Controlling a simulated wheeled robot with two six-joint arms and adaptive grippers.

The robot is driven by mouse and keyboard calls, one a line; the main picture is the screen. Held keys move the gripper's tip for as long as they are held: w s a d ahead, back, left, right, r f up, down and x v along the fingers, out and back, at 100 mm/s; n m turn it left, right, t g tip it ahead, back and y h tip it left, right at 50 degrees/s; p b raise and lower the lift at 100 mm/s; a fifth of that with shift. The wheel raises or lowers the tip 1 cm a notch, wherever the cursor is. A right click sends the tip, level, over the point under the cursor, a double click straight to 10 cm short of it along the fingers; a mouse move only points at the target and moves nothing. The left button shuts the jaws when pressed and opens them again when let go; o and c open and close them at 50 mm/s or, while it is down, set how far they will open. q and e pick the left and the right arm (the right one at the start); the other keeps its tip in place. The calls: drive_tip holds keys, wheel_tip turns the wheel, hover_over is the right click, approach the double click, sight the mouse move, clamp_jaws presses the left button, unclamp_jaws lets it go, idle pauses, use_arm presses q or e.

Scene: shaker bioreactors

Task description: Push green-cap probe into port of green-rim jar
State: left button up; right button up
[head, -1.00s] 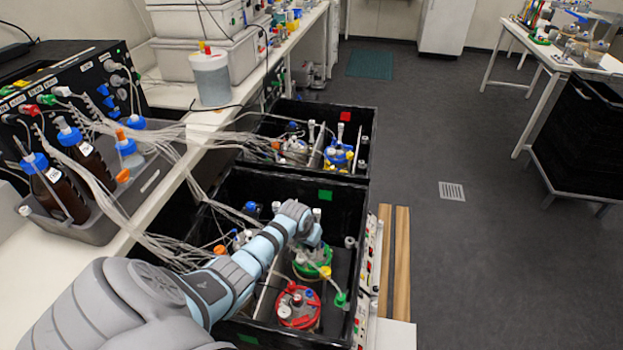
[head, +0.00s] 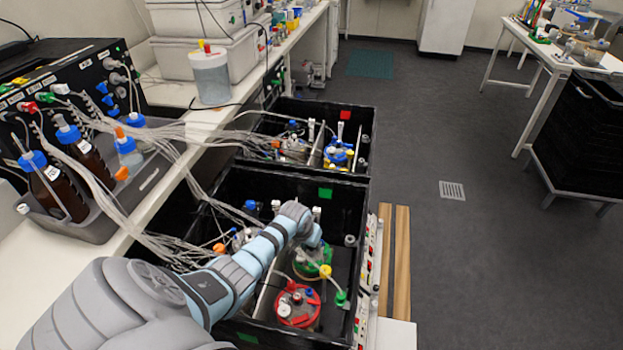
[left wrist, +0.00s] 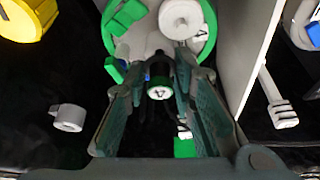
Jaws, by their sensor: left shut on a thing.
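The green-rim jar (head: 313,264) stands in the near black box, behind a red-rim jar (head: 298,305). My left gripper (left wrist: 158,78) is over the green-rim jar; in the head view, my wrist hides its fingers. In the left wrist view, the jar's green rim (left wrist: 207,38) and pale lid fill the top middle. A dark cylinder with a pale round end, seemingly the probe (left wrist: 159,92), sits between my left fingers, which are shut on it. Its green cap is not clear here, and its tip and the port are hidden. My right gripper is not in view.
The near black box (head: 345,205) has high walls around the jars. A pale divider (left wrist: 243,50) stands right of the jar in the wrist view. A tube with a yellow cap (head: 325,271) is close to the jar. Loose tubing crosses the box's left wall.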

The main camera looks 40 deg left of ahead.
use_arm(q)
drive_tip(key=shift+o, duration=0.2)
drive_tip(key=shift+f+b, duration=0.5)
drive_tip(key=shift+f, duration=0.25)
idle(0.5)
drive_tip(key=o, duration=1)
drive_tip(key=shift+o, duration=0.2)
wheel_tip(320, 180, up, 9)
drive_tip(key=p, duration=0.5)
drive_tip(key=shift+f, duration=0.2)
drive_tip(key=shift+r+p, duration=0.4)
drive_tip(key=shift+f, duration=0.1)
